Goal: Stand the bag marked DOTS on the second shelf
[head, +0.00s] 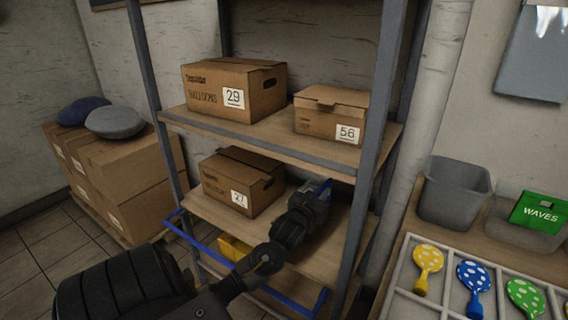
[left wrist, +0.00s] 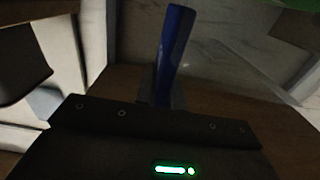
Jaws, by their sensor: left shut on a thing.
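My left gripper (head: 318,190) reaches into the rack over the shelf board (head: 300,245) that carries box 27. It is shut on a blue bag (head: 326,186), of which only a small part shows past the fingers. In the left wrist view the bag (left wrist: 175,45) is seen edge-on as an upright, slightly tilted blue strip above a brown wooden surface. I cannot read its marking or tell whether its base touches the shelf. My right gripper is not in view.
Box 27 (head: 242,182) stands left of the gripper. Boxes 29 (head: 232,90) and 56 (head: 330,114) stand on the board above. A front post (head: 376,130) rises right of the gripper. Blue rails (head: 195,240) and a yellow item (head: 234,247) are below.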

